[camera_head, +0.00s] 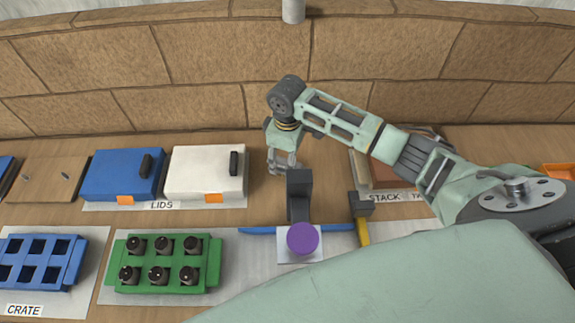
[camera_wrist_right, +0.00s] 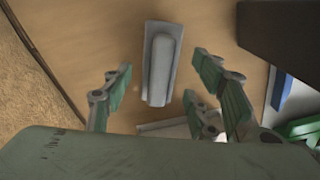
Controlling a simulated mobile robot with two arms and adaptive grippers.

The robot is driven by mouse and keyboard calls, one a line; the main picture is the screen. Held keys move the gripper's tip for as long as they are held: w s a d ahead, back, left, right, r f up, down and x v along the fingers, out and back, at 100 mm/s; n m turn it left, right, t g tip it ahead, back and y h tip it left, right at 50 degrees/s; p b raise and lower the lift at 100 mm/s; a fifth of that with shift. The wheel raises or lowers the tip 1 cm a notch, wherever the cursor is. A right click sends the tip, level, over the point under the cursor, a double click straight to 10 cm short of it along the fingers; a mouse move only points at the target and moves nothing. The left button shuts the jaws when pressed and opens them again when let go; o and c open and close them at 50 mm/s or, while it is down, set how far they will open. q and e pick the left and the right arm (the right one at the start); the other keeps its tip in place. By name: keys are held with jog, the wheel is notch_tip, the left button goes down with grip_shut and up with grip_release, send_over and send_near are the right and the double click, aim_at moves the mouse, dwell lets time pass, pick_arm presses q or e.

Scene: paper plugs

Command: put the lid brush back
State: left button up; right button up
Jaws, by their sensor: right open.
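A grey oblong block with a paler raised grip, which looks like the lid brush (camera_wrist_right: 162,66), lies on the wooden table in the right wrist view. I cannot pick it out in the head view, where my right arm and gripper cover that area. My right gripper (camera_head: 284,165) hangs over the table between the white lid (camera_head: 204,172) and the dark upright post (camera_head: 299,190). In the wrist view its green fingers (camera_wrist_right: 165,95) are spread wide, with the grey block beyond and between them and nothing gripped. My left gripper does not show.
A blue lid (camera_head: 121,174), a green crate (camera_head: 210,260) holding dark plugs and a blue crate (camera_head: 80,262) are at left. A yellow-handled tool (camera_head: 362,230) is right of the post. A brick wall closes the back.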

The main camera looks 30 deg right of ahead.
notch_tip(320, 180, up, 8)
jog(key=shift+r+b, duration=0.25)
jog(key=shift+b, duration=0.15)
dwell(0.3)
